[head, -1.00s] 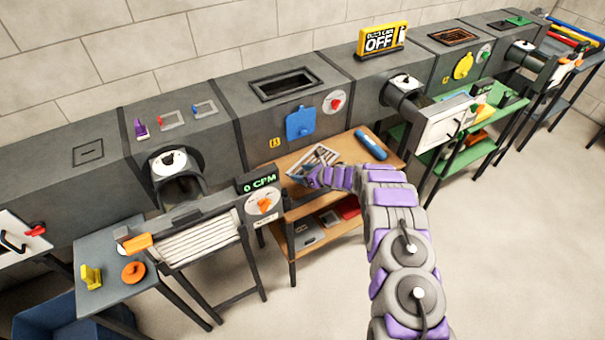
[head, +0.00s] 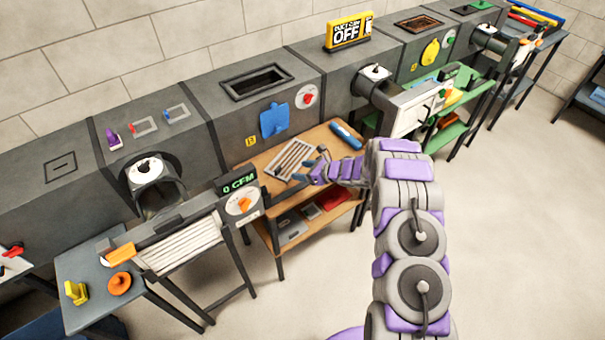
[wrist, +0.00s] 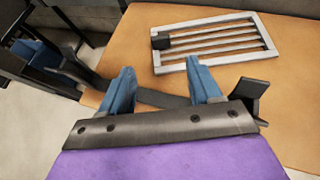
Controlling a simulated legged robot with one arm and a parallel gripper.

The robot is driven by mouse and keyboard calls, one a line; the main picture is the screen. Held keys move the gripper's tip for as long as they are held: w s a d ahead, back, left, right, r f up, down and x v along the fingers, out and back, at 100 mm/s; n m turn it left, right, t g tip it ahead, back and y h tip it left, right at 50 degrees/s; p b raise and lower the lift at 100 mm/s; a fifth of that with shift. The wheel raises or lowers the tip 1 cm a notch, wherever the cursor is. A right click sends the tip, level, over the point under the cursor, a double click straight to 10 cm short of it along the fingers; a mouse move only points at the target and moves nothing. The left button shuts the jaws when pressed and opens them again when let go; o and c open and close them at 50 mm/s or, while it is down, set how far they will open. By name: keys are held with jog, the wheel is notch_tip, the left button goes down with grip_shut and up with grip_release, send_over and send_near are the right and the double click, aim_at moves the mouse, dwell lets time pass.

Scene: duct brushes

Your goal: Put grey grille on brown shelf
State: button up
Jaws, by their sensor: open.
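The grey grille (head: 290,159), a light frame with slats, lies flat on the top of the brown shelf (head: 328,143). In the wrist view the whole grille (wrist: 222,40) shows just beyond my fingers, with a small dark block at its left end; the bare shelf top (wrist: 285,110) lies around it. My gripper (head: 312,170) is at the grille's right front side in the head view. In the wrist view my gripper (wrist: 159,67) has its two blue fingers spread apart with nothing held between them. The near finger tips look close to the grille's edge; whether they touch is unclear.
A blue cylinder (head: 345,134) lies at the shelf's back right. The lower shelf holds a red piece (head: 331,198) and grey pieces. The duct with an open top hole (head: 256,80) stands behind. A slatted unit (head: 185,245) is at left, a green table (head: 465,125) at right.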

jog(key=shift+d+r, duration=0.1)
jog(key=shift+r, duration=0.05)
jog(key=w+d+r+m+t+h, duration=0.3)
jog(key=d+r+m+h, duration=0.5)
jog(key=d+r+m, duration=0.65)
jog(key=s+d+r+m+g+h, duration=0.2)
jog(key=s+d+r+m+h, duration=0.3)
jog(key=s+r+m, duration=0.65)
jog(key=s+r+m+g, duration=0.2)
jog(key=s+m, duration=0.3)
jog(key=s, duration=0.5)
jog(key=s+r+m+g, duration=0.2)
jog(key=s+m, duration=0.4)
jog(key=s, duration=0.4)
jog(key=s+a+m+g+y, duration=0.1)
jog(key=s+a+m, duration=0.3)
jog(key=s, duration=0.9)
jog(key=s+a+m+g+y, duration=0.1)
jog(key=s+a+m+g, duration=0.3)
jog(key=s, duration=0.9)
jog(key=shift+r+m+g+y, duration=0.3)
jog(key=shift+r+m+y, duration=0.1)
jog(key=shift+m, duration=0.7)
